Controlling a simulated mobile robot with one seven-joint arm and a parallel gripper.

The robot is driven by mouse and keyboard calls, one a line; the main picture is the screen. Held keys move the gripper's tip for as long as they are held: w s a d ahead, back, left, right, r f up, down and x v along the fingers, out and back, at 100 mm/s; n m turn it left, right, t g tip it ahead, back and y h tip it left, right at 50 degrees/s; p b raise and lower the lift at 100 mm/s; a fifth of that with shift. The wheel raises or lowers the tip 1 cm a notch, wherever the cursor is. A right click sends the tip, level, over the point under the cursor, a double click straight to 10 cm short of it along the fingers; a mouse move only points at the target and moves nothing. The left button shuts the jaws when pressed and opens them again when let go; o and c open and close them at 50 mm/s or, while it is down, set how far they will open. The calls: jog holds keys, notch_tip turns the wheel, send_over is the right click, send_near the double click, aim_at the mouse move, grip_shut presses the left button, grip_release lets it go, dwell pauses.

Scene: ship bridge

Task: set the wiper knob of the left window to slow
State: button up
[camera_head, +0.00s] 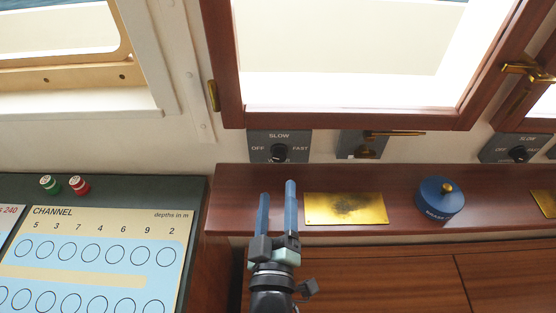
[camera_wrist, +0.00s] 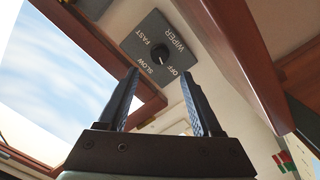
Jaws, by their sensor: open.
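The left wiper knob (camera_head: 278,152) is small, round and black, on a dark grey panel (camera_head: 258,141) lettered OFF, SLOW and FAST, under the brown-framed window. I cannot tell surely where its pointer is set. In the wrist view the knob (camera_wrist: 158,53) sits at the middle of its panel (camera_wrist: 140,33), ahead of my fingertips and between them in the picture. My gripper (camera_head: 277,189) is open and empty, its two blue fingers pointing up toward the panel from below. The fingers (camera_wrist: 160,74) look apart from the knob.
A wooden ledge (camera_head: 243,182) below the panel carries a brass plate (camera_head: 346,208) and a blue round lidded item (camera_head: 440,198). Another panel with a brass lever (camera_head: 394,133) is right of the knob. A second wiper knob (camera_head: 518,155) is farther right. A channel chart (camera_head: 100,222) lies left.

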aim_at(279, 159)
jog(key=w, duration=0.6)
jog(key=shift+d+r+p, duration=0.1)
jog(key=shift+d+p, duration=0.15)
jog(key=shift+p, duration=0.1)
jog(key=shift+w, duration=1.05)
jog(key=shift+a, duration=0.1)
jog(key=shift+c, duration=0.4)
grip_shut()
